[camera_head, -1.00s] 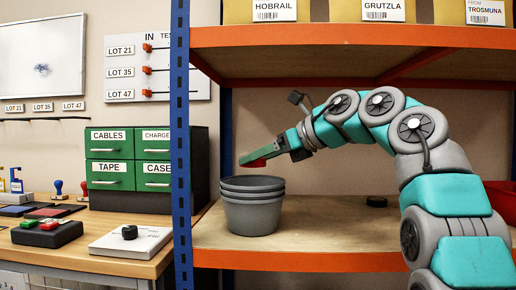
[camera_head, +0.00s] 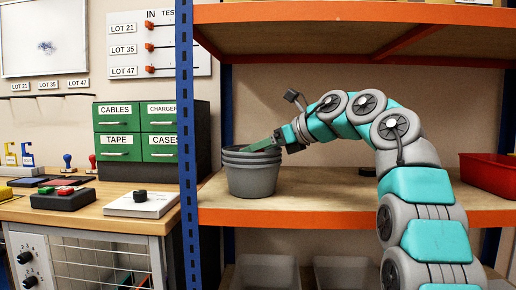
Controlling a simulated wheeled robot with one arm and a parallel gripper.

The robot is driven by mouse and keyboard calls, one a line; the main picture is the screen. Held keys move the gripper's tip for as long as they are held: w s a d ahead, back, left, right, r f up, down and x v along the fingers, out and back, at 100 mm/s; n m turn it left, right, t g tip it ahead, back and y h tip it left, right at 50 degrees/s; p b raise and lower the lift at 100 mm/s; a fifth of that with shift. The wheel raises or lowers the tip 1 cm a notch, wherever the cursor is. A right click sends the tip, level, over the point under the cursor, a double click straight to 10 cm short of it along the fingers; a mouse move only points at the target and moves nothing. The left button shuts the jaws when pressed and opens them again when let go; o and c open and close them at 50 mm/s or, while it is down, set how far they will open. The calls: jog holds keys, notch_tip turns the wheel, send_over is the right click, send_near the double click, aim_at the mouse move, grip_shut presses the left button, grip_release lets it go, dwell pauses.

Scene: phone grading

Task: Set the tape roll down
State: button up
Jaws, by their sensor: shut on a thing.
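My gripper (camera_head: 264,145) reaches from the right over the top of a stack of grey pots (camera_head: 252,178) on the shelf. Its green fingers are shut, with the tips at or just inside the rim of the top pot. The tape roll in its grasp is hidden now by the fingers and the pot rim. I cannot tell whether it touches the pot.
The wooden shelf (camera_head: 320,195) has free room right of the pots. A small dark round thing (camera_head: 368,171) lies farther back, and a red bin (camera_head: 488,173) stands at the right. A blue upright (camera_head: 186,150) is left of the pots. Another shelf board (camera_head: 330,38) is overhead.

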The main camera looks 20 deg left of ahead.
jog(key=o, duration=1.3)
jog(key=shift+c, duration=0.2)
